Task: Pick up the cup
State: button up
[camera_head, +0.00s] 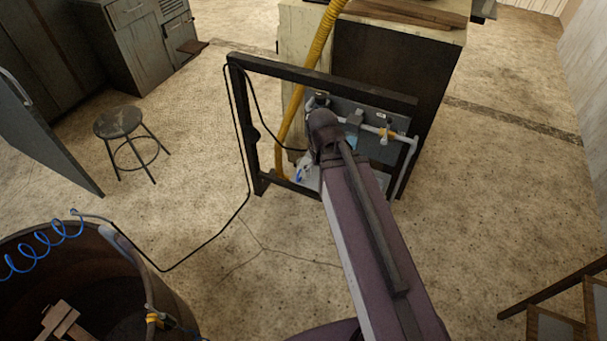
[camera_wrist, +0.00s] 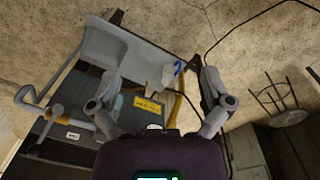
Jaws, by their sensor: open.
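My gripper (camera_wrist: 159,76) is open in the wrist view, its two grey fingers spread wide with nothing between them in contact. Beyond the fingers, a small pale object (camera_wrist: 149,77), which may be the cup, is at the rack's lower part, too small to identify surely. Next to it is a small white-and-blue item (camera_wrist: 180,68). In the head view a white-and-blue item (camera_head: 303,169) shows low inside the dark rack frame (camera_head: 320,75), left of my arm. My arm hides the gripper and part of the rack there.
A grey panel with a pale pipe (camera_head: 372,128) spans the rack. A yellow hose (camera_head: 314,55) hangs on its left side, and a black cable (camera_head: 243,150) runs to the barrel (camera_head: 165,285). A stool (camera_head: 119,123) stands left. Open floor lies between.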

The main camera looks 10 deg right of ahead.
jog(key=w+f+m+t+h+b, duration=0.1)
jog(key=w+f+m+h+b, duration=0.2)
jog(key=w+f+b, duration=0.5)
jog(key=m+t+h+b, duration=0.6)
jog(key=m+h+b, duration=0.2)
jog(key=b, duration=2)
send_near(299, 168)
jog(key=shift+v, duration=1)
jog(key=shift+d+r, duration=0.15)
jog(key=shift+r, duration=0.05)
jog(key=b+x, duration=0.2)
jog(key=x, duration=0.5)
jog(key=shift+f, duration=0.1)
jog(key=shift+w+d+f+b, duration=0.2)
jog(key=shift+w+d+b, duration=0.2)
jog(key=shift+d, duration=0.25)
